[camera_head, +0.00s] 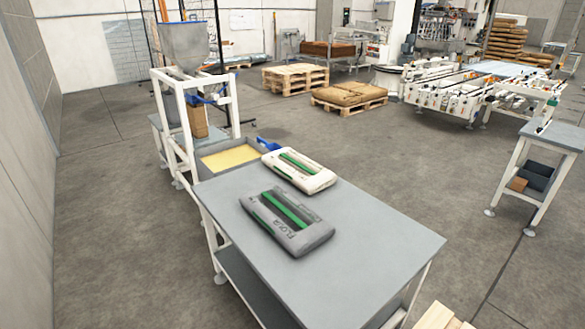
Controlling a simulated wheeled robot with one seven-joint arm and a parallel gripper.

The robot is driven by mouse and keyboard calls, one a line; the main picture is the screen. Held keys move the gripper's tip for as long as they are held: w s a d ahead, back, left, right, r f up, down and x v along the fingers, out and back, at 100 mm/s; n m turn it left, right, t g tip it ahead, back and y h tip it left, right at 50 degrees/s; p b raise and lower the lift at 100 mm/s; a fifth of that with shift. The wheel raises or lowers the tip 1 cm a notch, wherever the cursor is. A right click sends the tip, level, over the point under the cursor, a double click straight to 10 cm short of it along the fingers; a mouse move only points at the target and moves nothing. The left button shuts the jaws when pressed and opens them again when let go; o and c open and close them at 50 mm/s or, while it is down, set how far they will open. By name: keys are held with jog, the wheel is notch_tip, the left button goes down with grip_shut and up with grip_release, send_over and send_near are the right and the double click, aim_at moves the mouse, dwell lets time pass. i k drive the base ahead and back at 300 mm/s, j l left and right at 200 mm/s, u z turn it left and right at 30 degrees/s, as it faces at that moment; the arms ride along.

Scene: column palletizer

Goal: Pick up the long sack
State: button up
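Two sacks lie flat on a grey-topped table (375,245). The nearer one is a dark grey sack (308,238) with a green stripe and lettering that seems to read FLOUR. The farther one is a cream sack (320,181) with a green stripe, just behind it near the table's back edge. The two lie close together at similar slants. The grey one looks somewhat larger, but it is also nearer, so I cannot tell for sure which is longer. My gripper and arm are not in view.
A bin of yellow material (229,158) with a blue scoop (267,144) adjoins the table's back left, by a hopper frame (186,46). Brown sacks (349,92) lie on a pallet behind. A side table (557,134) stands right. The table's right half is clear.

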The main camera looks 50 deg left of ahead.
aim_at(311, 177)
jog(key=i+j+u, duration=0.15)
jog(key=j, duration=2.75)
jog(key=i+j, duration=0.15)
jog(key=j, duration=0.35)
jog(key=j+u, duration=0.1)
jog(key=j, duration=0.35)
jog(key=i+j, duration=0.1)
jog(key=j, duration=0.4)
jog(key=i+j+u, duration=0.1)
jog(key=j, duration=0.35)
jog(key=i+j, duration=0.1)
jog(key=j, duration=0.35)
